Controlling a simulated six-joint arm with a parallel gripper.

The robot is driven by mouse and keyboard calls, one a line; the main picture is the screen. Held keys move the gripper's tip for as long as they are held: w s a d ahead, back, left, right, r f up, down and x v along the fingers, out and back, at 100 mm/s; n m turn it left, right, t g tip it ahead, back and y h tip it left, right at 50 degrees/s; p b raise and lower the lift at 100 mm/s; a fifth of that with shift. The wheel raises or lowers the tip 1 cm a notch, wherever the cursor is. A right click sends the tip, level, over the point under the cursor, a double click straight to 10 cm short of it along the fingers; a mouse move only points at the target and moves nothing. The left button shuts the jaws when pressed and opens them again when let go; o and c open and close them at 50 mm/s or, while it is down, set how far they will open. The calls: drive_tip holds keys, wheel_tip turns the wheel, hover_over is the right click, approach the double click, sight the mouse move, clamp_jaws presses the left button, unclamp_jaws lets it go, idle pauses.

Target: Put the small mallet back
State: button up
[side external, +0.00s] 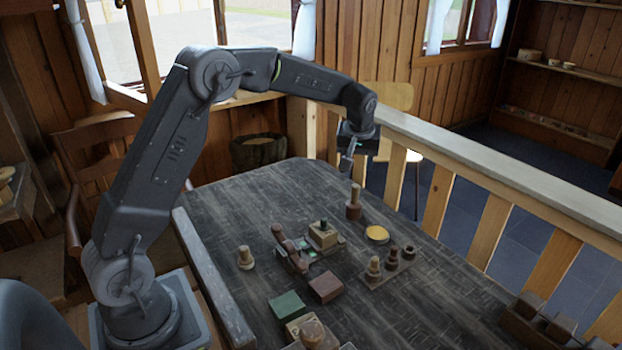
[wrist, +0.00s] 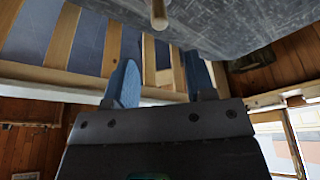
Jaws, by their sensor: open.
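An upright piece with a dark brown base and a pale handle-like stem (side external: 353,205) stands on the far part of the dark table; it looks like the small mallet, head down, but I cannot be sure. The end of a pale wooden rod (wrist: 158,14), probably its stem, shows at the top of the wrist view. My gripper (side external: 347,165) is above this piece in the side view, apart from it. In the wrist view my gripper (wrist: 160,62) has its two blue fingers spread, with nothing between them.
A yellow disc (side external: 377,234) and a rack of brown spools (side external: 388,266) lie nearby. Dark turned pieces (side external: 290,249), a pale spool (side external: 245,258), a green block (side external: 287,305) and a brown block (side external: 326,287) stand nearer. A wooden railing (side external: 450,150) runs beyond the table.

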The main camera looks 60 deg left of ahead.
drive_tip(key=s+d+r+m+t, duration=0.1)
drive_tip(key=s+d+r+m, duration=0.1)
drive_tip(key=s+d+r, duration=0.45)
drive_tip(key=s+d+r+m+t, duration=0.15)
drive_tip(key=s+r, duration=0.25)
drive_tip(key=s, duration=0.5)
drive_tip(key=s+d+f+m+h, duration=0.1)
drive_tip(key=s+d+m, duration=0.1)
drive_tip(key=s, duration=0.7)
drive_tip(key=s+d+m+h, duration=0.1)
drive_tip(key=s+d+m, duration=0.1)
drive_tip(key=s, duration=0.7)
drive_tip(key=shift+s+d+f+m+t, duration=0.25)
drive_tip(key=shift+d+f+m+t, duration=0.15)
drive_tip(key=shift+m, duration=0.35)
